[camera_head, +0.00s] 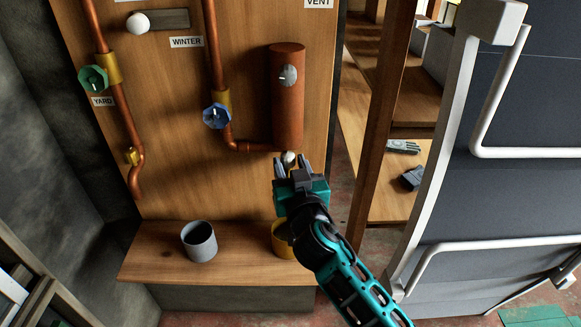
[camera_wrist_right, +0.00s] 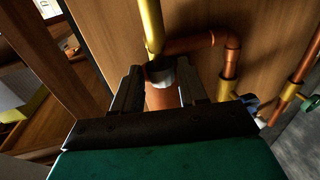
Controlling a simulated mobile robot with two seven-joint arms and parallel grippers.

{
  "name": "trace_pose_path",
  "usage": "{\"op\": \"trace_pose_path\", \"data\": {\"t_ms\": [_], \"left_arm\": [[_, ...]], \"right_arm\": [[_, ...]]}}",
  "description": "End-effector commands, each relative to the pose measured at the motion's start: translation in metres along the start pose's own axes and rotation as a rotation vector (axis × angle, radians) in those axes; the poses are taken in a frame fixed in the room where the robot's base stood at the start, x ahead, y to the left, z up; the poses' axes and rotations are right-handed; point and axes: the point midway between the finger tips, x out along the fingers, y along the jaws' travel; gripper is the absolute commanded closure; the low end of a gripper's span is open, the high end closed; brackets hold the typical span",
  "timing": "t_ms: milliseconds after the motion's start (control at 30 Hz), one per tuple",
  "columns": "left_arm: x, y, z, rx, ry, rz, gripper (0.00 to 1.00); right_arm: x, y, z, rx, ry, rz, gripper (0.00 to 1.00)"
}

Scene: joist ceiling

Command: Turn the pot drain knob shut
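The copper pot (camera_head: 287,100) hangs upright on the wooden board, with a grey dial (camera_head: 288,75) on its front. A small whitish knob (camera_head: 289,157), apparently the pot drain knob, shows just under the pot. My right gripper (camera_head: 292,164) is open just below the pot, its fingers on either side of the knob. In the right wrist view the pale knob (camera_wrist_right: 160,73) shows between the open fingers (camera_wrist_right: 160,75), with gaps visible beside it; contact cannot be told. My left gripper is not in view.
A blue valve (camera_head: 216,115) and a green valve (camera_head: 93,78) sit on copper pipes to the left. A grey cup (camera_head: 199,241) and a yellow cup (camera_head: 283,240), partly hidden by my right arm, stand on the wooden ledge (camera_head: 150,262). A wooden post (camera_head: 378,120) rises at right.

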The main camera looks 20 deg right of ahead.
Motion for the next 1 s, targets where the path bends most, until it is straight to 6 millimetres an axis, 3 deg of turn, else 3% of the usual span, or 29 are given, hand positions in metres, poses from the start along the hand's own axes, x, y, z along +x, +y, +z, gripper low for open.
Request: {"op": "trace_pose_path", "data": {"t_ms": [167,467,1000], "left_arm": [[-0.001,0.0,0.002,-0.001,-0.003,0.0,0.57],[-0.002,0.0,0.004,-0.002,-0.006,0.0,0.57],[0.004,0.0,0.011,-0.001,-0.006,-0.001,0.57]], "right_arm": [[0.0,0.0,0.0,0.0,0.0,-0.001,0.41],[-0.004,-0.001,0.001,0.002,0.0,-0.002,0.41],[-0.071,0.0,0.001,0.002,0.0,-0.002,0.41]]}}
